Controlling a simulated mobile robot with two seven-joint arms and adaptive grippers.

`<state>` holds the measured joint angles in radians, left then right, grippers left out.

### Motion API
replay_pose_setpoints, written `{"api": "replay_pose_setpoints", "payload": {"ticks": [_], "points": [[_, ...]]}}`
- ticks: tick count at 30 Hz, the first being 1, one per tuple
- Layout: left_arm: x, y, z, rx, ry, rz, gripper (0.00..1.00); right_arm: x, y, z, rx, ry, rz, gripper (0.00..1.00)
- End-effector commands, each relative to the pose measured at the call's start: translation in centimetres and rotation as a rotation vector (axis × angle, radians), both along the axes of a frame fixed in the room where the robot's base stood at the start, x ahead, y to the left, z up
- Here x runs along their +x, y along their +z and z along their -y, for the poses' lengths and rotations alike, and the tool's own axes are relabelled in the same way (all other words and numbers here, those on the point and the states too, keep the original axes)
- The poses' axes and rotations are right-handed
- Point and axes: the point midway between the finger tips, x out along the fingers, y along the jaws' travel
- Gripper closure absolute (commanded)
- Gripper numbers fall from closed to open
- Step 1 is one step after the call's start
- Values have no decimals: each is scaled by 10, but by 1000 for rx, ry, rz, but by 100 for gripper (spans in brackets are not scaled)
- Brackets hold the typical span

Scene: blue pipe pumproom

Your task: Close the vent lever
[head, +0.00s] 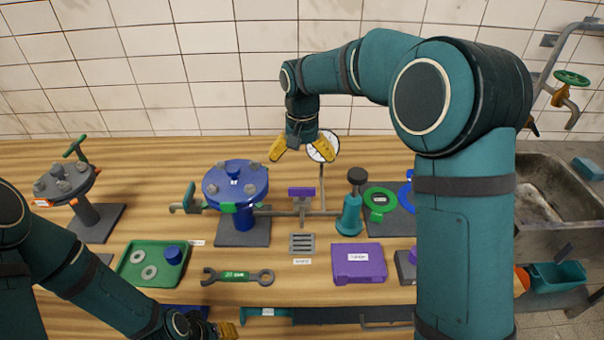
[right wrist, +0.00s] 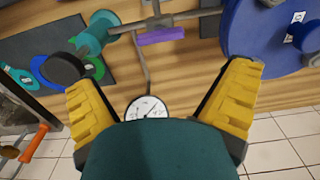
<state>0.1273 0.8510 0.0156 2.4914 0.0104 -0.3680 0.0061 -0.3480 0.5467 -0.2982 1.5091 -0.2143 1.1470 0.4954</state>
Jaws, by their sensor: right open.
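A purple handle (head: 302,193), which looks like the vent lever, sits on the thin horizontal pipe between the blue flanged vessel (head: 235,183) and the teal fitting (head: 349,214). It also shows near the top of the right wrist view (right wrist: 160,36), lying across the pipe. My right gripper (head: 301,150) is open and empty, pointing down, above and behind the handle and apart from it. In the right wrist view its yellow fingers (right wrist: 160,88) are spread wide. My left gripper (head: 222,330) is at the bottom edge, mostly cut off; its jaws cannot be judged.
A white gauge (head: 323,146) on a thin stem stands close to my right gripper. A green tray (head: 152,265), a wrench (head: 238,276) and a purple box (head: 358,263) lie in front of the pipe. A black-topped knob (head: 357,176) rises to the right. A sink (head: 545,190) is far right.

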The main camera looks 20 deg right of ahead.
Motion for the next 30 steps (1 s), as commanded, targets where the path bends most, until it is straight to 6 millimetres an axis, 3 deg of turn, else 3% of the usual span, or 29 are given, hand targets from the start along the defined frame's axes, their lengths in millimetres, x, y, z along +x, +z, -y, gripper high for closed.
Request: {"api": "replay_pose_setpoints", "payload": {"ticks": [6,19,23,30], "points": [[0,0,0,0,0,0,55,0,20,-1,0,1,0,0],[0,4,0,0,0,0,55,0,27,0,0,0,-1,0],[1,27,-1,-2,3,3,55,0,48,0,0,0,-1,0],[4,92,-4,-8,7,15,55,0,107,0,0,0,0,0]]}}
